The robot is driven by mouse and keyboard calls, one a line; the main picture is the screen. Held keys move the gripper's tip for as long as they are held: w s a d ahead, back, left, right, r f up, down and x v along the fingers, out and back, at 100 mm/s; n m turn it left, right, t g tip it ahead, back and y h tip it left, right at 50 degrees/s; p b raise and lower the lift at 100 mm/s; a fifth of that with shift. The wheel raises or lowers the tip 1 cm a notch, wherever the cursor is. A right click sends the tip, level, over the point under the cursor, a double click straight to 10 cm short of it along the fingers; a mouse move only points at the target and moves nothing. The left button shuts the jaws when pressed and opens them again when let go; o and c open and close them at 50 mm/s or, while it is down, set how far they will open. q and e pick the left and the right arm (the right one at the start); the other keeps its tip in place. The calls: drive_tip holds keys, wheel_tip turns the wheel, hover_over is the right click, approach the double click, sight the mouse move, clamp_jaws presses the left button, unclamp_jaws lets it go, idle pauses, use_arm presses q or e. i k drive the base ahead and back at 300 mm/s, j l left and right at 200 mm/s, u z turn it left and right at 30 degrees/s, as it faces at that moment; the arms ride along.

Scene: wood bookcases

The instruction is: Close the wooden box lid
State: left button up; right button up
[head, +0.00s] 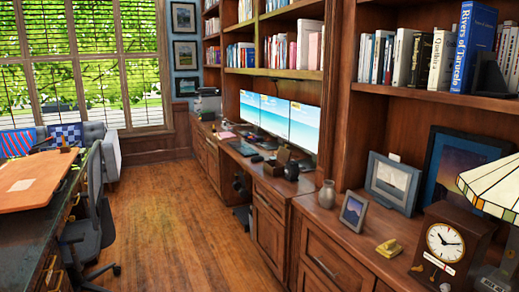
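A small brown box-like object (272,168) sits on the long wooden counter below the monitors, in the middle of the head view. An upright brown part (284,155) shows just behind it. It may be the wooden box with its lid raised, but it is too small and far off to tell. Neither of my grippers is in view.
Dark headphones (292,171) lie beside the brown object. Monitors (274,118) stand behind it. A vase (327,194), picture frames, and a clock (444,243) stand nearer on the counter (335,226). The wood floor (180,215) is clear between counter and left desk; an office chair (85,225) stands left.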

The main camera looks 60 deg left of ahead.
sight(284, 155)
drive_tip(key=u, duration=1.65)
drive_tip(key=i+j, duration=0.25)
drive_tip(key=i, duration=0.3)
drive_tip(key=i+j, duration=0.3)
drive_tip(key=i, duration=0.2)
drive_tip(key=i+j+z, duration=0.1)
drive_tip(key=i+j, duration=0.15)
drive_tip(key=i, duration=0.3)
drive_tip(key=i+j, duration=0.3)
drive_tip(key=i, duration=0.25)
drive_tip(key=i+j, duration=0.35)
drive_tip(key=i, duration=0.15)
drive_tip(key=i+j+z, duration=0.1)
drive_tip(key=i+j, duration=0.2)
drive_tip(key=i, duration=0.25)
